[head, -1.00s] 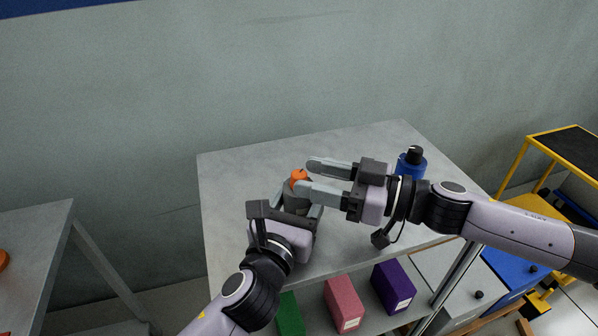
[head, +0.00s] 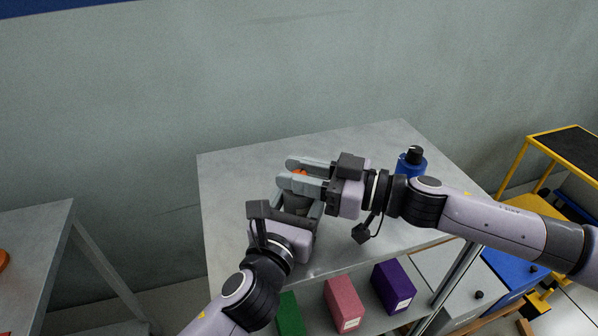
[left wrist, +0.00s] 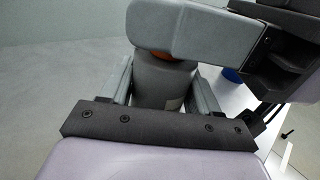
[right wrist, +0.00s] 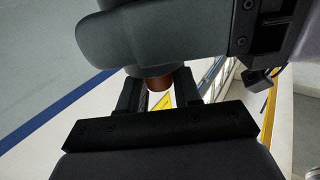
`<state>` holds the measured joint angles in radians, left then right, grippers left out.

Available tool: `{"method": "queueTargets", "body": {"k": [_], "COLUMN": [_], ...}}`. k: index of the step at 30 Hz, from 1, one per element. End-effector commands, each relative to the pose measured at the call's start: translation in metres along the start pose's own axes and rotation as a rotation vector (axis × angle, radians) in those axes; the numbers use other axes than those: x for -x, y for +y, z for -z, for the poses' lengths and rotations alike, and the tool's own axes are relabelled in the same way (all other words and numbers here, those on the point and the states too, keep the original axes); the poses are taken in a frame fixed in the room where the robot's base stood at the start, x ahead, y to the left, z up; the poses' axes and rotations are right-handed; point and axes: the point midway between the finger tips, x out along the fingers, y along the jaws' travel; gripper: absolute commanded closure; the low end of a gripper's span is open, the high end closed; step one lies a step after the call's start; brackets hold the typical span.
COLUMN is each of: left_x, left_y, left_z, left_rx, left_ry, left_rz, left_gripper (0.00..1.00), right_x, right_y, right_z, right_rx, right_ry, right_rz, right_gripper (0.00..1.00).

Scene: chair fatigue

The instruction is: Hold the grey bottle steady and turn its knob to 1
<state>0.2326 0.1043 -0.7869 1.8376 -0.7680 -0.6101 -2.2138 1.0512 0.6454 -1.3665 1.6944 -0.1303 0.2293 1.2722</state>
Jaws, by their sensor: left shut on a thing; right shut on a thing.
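The grey bottle (head: 297,201) stands upright on the table, mostly hidden behind my grippers. My left gripper (head: 298,200) is shut on the bottle's body, with a finger on each side; the bottle (left wrist: 164,82) fills the gap between the fingers in the left wrist view. The orange knob (head: 300,173) on top is largely covered by my right gripper (head: 291,172), which is shut on it from the right. A piece of the knob (right wrist: 159,83) shows between the fingers in the right wrist view. The knob's marks are hidden, so its setting cannot be read.
A blue bottle with a black knob (head: 411,161) stands on the table (head: 235,180) to the right, close behind my right arm. Pink (head: 343,303), purple (head: 394,286) and green (head: 290,315) boxes sit on the shelf below. The table's left part is clear.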

Motion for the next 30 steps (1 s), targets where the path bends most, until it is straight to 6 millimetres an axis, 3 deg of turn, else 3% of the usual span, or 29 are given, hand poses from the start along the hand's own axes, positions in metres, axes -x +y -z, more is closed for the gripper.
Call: {"method": "queueTargets", "body": {"k": [19, 30], "left_x": [0.0001, 0.0000], "left_y": [0.0000, 0.0000], "left_z": [0.0007, 0.0007], "left_rx": [0.001, 0.000], "left_ry": [0.002, 0.002], "left_rz": [0.000, 0.000], "left_gripper": [0.89, 0.89], "right_x": [-0.0011, 0.0001], "right_y": [0.0001, -0.0002], "right_z": [-0.0001, 0.0001], "right_rx": [0.000, -0.001], "right_ry": [0.001, 0.000], "right_rz": [0.340, 0.388], "right_gripper": [0.97, 0.97]}}
